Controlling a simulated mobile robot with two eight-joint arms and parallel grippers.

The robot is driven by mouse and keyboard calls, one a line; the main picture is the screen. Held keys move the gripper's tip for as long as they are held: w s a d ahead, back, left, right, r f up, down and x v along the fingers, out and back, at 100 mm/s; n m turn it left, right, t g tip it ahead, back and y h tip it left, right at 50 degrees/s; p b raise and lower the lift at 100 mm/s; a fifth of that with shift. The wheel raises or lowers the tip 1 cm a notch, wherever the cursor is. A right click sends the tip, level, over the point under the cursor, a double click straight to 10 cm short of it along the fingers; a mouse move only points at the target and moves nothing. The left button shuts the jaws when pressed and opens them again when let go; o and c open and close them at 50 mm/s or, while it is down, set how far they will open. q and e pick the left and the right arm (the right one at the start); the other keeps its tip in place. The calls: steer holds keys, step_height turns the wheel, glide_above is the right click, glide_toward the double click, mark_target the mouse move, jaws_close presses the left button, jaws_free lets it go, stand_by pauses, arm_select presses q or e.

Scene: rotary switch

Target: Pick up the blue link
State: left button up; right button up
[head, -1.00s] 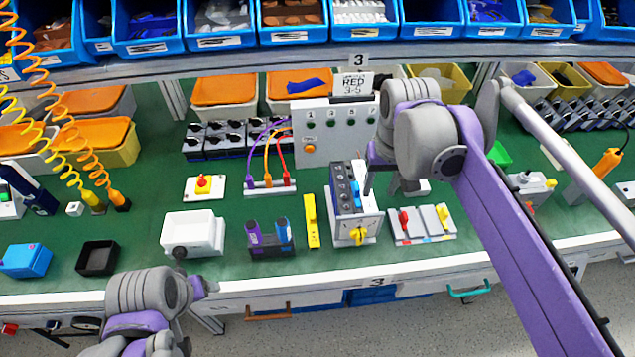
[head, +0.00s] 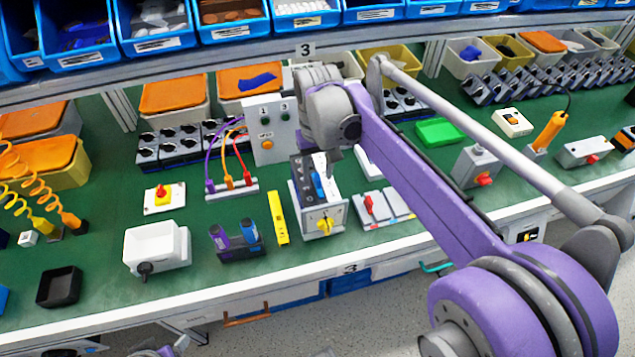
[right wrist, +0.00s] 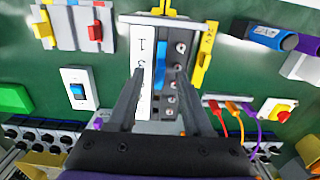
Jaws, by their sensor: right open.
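The blue link (head: 318,186) is a small flat blue piece on the dark top face of the rotary switch box (head: 322,221), which has a yellow knob on its front. In the right wrist view the blue link (right wrist: 161,66) lies beside a white labelled strip and a row of screw terminals. My right gripper (head: 328,168) is above the box, pointing down, partly hidden by its own wrist. In the right wrist view its two fingers (right wrist: 161,78) are apart, with the link seen between their tips. I cannot tell the remaining height.
A yellow piece (head: 279,218) and a holder with purple and blue cylinders (head: 237,240) stand left of the box. A grey panel (head: 272,128) rises behind.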

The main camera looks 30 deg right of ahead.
step_height(320, 180, down, 2)
steer(key=shift+f, duration=0.1)
jaws_close()
stand_by(0.5)
